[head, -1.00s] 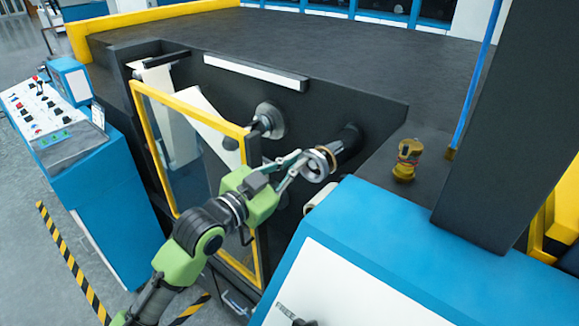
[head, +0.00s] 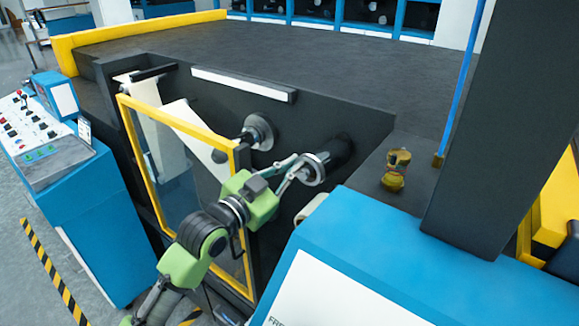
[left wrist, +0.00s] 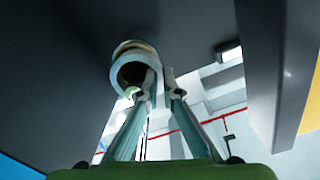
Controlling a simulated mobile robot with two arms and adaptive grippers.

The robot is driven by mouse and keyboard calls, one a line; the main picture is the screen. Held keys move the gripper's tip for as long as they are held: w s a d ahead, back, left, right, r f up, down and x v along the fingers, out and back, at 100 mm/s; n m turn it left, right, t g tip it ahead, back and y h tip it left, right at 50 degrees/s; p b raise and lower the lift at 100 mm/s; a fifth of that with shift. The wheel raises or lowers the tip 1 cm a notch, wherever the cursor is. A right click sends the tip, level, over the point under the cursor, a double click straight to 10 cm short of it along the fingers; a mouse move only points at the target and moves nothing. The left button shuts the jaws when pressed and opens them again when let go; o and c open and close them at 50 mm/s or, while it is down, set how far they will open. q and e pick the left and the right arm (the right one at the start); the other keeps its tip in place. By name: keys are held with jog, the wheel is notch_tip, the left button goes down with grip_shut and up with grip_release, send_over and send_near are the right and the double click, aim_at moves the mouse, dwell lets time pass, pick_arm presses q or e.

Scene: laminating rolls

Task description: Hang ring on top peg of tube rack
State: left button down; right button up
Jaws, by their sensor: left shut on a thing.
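My left gripper (head: 302,168) is shut on a silver ring (head: 318,165) by its near rim, in front of the dark machine face. In the left wrist view the ring (left wrist: 119,68) is at the fingertips (left wrist: 157,88), its opening facing the camera. A black peg (head: 342,148) sticks out of the machine face just behind the ring. The ring is roughly in line with this peg; whether it is around the peg's end or just in front of it, I cannot tell. Another peg with a round flange (head: 260,132) is to the left. My right gripper is not in view.
A yellow-framed clear door (head: 180,125) stands open left of my arm. A blue cabinet (head: 400,255) is close on the right, with a pale roll (head: 309,207) beside it. A yellow-brown object (head: 396,170) sits on the dark ledge. A control console (head: 50,150) is far left.

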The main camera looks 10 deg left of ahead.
pick_arm(q)
jog(key=shift+d, duration=0.2)
jog(key=c, duration=2.2)
grip_release()
jog(key=shift+s+a, duration=0.1)
jog(key=shift+o, duration=0.2)
jog(key=shift+f, duration=0.1)
jog(key=v, duration=1.2)
jog(key=shift+a, duration=0.3)
